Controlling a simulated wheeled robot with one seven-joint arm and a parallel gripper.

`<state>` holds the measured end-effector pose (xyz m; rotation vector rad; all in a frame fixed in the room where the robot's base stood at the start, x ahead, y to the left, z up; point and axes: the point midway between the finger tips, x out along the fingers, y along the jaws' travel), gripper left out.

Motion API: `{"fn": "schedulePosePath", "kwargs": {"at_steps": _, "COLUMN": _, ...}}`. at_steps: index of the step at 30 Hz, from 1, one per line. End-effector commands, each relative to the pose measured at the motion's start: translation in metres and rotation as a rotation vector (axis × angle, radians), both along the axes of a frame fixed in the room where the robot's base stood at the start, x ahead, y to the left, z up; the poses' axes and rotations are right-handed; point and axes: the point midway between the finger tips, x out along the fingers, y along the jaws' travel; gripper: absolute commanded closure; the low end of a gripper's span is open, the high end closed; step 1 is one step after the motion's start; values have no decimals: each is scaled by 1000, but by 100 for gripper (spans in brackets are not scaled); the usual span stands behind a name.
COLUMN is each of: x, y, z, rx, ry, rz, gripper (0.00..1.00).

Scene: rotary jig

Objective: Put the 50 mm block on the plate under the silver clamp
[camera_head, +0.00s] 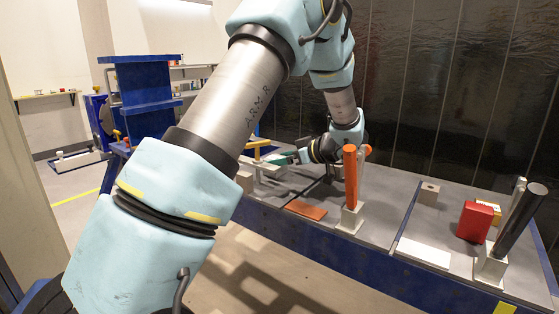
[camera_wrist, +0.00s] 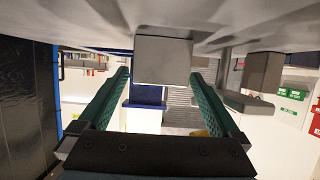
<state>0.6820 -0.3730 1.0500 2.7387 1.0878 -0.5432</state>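My gripper (camera_head: 284,158) reaches left, low over the table, its teal fingers partly hidden by my arm. In the wrist view, where the table appears upside down at the top, my gripper (camera_wrist: 160,75) is open. A plain grey block (camera_wrist: 163,60) shows between or just beyond the fingertips, with slight gaps beside it. I cannot tell its size. The silver clamp (camera_head: 522,218), with a dark metallic handle, leans at the right end on a pale base (camera_head: 491,266). A bare white plate (camera_head: 425,252) lies left of that base.
An upright orange clamp (camera_head: 350,178) stands mid-table, with an orange plate (camera_head: 306,209) to its left. A brown-grey block (camera_head: 428,193), red box (camera_head: 474,222) and yellow box (camera_head: 490,207) stand farther right. A thin divider (camera_head: 405,217) crosses the table. Another block (camera_wrist: 262,72) shows in the wrist view.

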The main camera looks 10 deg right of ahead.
Motion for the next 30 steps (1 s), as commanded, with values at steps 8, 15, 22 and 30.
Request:
{"fn": "schedulePosePath", "kwargs": {"at_steps": 8, "x": 0, "y": 0, "z": 1, "rx": 1, "ry": 1, "rz": 0, "gripper": 0}}
{"fn": "schedulePosePath", "kwargs": {"at_steps": 15, "x": -17, "y": -18, "z": 9, "rx": -3, "ry": -3, "rz": -5, "gripper": 0}}
{"fn": "schedulePosePath", "kwargs": {"at_steps": 22, "x": -51, "y": -50, "z": 28, "rx": -3, "ry": -3, "rz": -4, "gripper": 0}}
{"fn": "schedulePosePath", "kwargs": {"at_steps": 30, "x": -77, "y": -73, "z": 44, "rx": -2, "ry": 0, "rz": -1, "gripper": 0}}
